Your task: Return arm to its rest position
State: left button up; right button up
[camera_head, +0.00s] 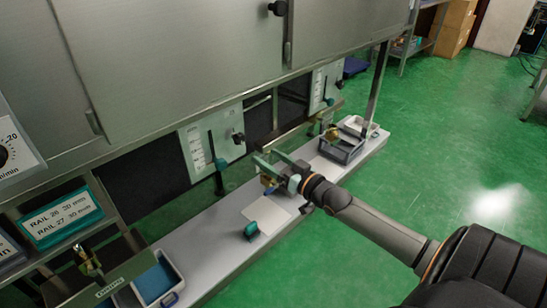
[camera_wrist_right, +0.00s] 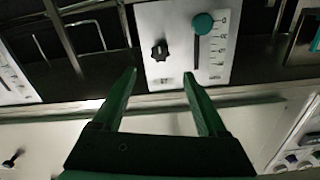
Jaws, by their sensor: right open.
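My right arm (camera_head: 375,222) reaches in from the lower right of the head view, over the pale bench. Its gripper (camera_head: 266,158) is near the panel at the machine's front. In the right wrist view the two green fingers (camera_wrist_right: 159,75) stand apart with nothing between them. Beyond them is a white panel (camera_wrist_right: 185,45) with a black star knob and a teal slider knob on a scale. My left gripper does not show.
The pale bench (camera_head: 205,240) runs under the grey machine (camera_head: 190,50). On it are a white plate (camera_head: 268,212), a teal-knobbed part (camera_head: 250,230), a grey tray (camera_head: 342,147) and a white bin with blue contents (camera_head: 175,289). Green floor (camera_head: 450,130) is open at right.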

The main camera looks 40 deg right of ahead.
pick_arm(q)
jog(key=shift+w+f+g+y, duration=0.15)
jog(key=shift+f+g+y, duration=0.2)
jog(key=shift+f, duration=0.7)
